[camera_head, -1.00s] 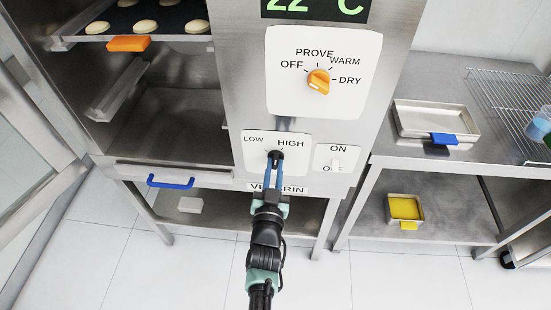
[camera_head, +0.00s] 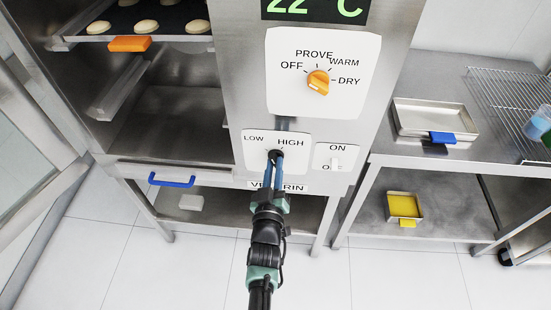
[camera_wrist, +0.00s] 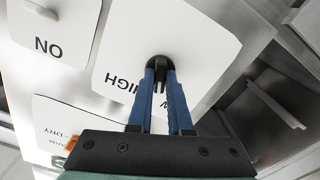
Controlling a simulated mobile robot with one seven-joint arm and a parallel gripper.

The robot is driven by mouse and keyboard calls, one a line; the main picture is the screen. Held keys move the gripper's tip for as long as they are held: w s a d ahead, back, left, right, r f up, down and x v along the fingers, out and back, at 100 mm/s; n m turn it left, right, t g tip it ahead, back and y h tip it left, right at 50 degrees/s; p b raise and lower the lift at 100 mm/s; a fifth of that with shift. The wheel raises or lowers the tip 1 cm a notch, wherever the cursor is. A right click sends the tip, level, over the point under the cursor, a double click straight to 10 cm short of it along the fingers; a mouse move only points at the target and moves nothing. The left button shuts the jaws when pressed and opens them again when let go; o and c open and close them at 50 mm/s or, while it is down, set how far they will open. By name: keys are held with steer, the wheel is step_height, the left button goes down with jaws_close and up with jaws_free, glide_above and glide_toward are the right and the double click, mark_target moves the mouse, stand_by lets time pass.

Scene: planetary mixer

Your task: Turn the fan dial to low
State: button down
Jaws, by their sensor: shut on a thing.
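The fan dial (camera_head: 275,155) is a small black knob on a white plate marked LOW at left and HIGH at right, below the larger orange dial. My gripper (camera_head: 273,163) reaches it from below, and its two blue fingers are shut on the knob. In the wrist view the black dial (camera_wrist: 159,64) sits between the fingertips of my gripper (camera_wrist: 160,75). The fingers partly cover the knob, so which mark it points to cannot be told. HIGH reads upside down beside it, and the LOW label is mostly hidden behind the fingers.
An orange dial (camera_head: 318,83) with OFF, PROVE, WARM and DRY marks is above. An ON/OFF switch (camera_head: 335,162) is close at right. The open cabinet with a blue handle (camera_head: 171,181) is at left. A steel table with trays (camera_head: 432,119) stands at right.

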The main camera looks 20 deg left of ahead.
steer(key=n, duration=0.3)
steer(key=shift+n, duration=0.3)
steer(key=n, duration=0.4)
steer(key=shift+p, duration=0.3)
steer(key=c, duration=0.7)
jaws_free()
steer(key=p+v, duration=0.4)
steer(key=v, duration=0.3)
